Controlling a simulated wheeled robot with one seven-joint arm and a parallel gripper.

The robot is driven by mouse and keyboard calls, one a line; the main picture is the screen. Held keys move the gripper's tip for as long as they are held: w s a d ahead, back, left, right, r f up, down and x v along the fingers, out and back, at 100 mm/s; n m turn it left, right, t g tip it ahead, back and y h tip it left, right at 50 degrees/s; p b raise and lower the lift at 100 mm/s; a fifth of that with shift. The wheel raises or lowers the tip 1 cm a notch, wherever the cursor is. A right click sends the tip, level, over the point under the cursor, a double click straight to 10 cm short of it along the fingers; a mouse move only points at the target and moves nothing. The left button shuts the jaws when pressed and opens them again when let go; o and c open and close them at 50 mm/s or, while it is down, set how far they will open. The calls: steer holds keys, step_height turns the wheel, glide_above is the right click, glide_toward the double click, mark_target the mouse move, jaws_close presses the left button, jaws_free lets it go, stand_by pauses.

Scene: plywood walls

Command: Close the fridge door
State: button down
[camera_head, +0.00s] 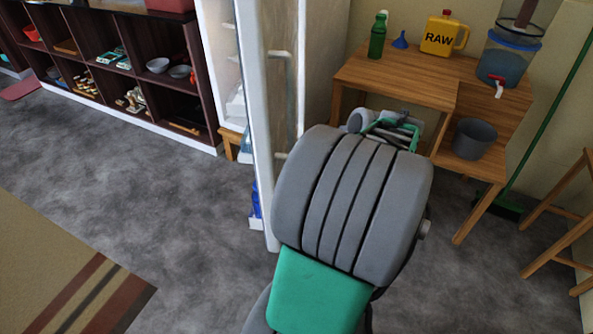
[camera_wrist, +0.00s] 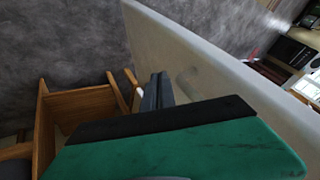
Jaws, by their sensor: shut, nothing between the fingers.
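The fridge door (camera_head: 256,130) is swung open and shows nearly edge-on in the head view. Its handle (camera_head: 281,95) is on the right-hand face, and shelves with a blue item are on the left-hand face. The fridge interior (camera_head: 232,75) is partly visible behind it. The door's pale panel (camera_wrist: 225,75) runs diagonally across the wrist view. My gripper (camera_wrist: 157,92) is shut and empty beside this panel; I cannot tell whether it touches. In the head view my arm hides the fingers.
A wooden table (camera_head: 400,78) with a green bottle, blue funnel and yellow RAW jug (camera_head: 440,38) stands at the right. A grey bucket (camera_head: 473,138) sits on its lower part. A dark shelf unit (camera_head: 130,60) stands left. Grey floor (camera_head: 190,215) left of the door is clear.

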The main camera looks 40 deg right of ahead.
steer(key=w+a+f+b, duration=0.1)
steer(key=w+a+f, duration=0.1)
steer(key=w+f, duration=0.5)
steer(key=shift+w+a+b, duration=0.3)
steer(key=shift+w, duration=0.4)
